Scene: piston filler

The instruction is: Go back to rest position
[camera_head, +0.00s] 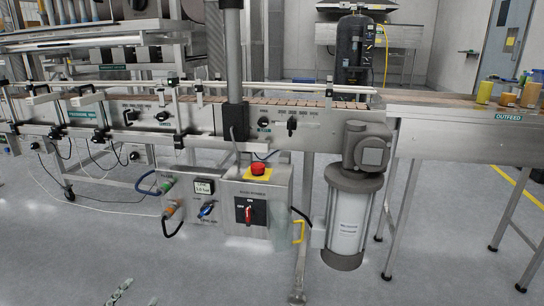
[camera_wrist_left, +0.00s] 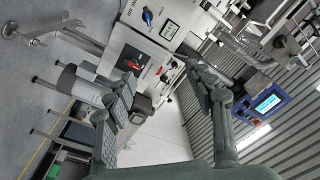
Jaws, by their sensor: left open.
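My left gripper (camera_wrist_left: 161,76) is open and empty in the left wrist view. Its two dark fingers are spread wide, with nothing between them but the background machine and floor. The grey control box (camera_head: 224,240) of the filler carries a red stop button (camera_head: 258,168), a red and black rotary switch (camera_head: 249,211) and a blue valve handle (camera_head: 207,209). The switch also shows in the left wrist view (camera_wrist_left: 133,66), beyond the fingers. In the head view, only a small pale and dark piece shows at the bottom left; I cannot tell what it is. My right gripper is not in view.
The conveyor (camera_head: 450,131) runs across the head view, with several yellow and amber containers (camera_head: 507,99) at the outfeed. A motor (camera_head: 366,147) hangs below it. A blue-framed touch panel (camera_wrist_left: 267,103) shows in the wrist view. The front floor (camera_head: 210,285) is mostly clear.

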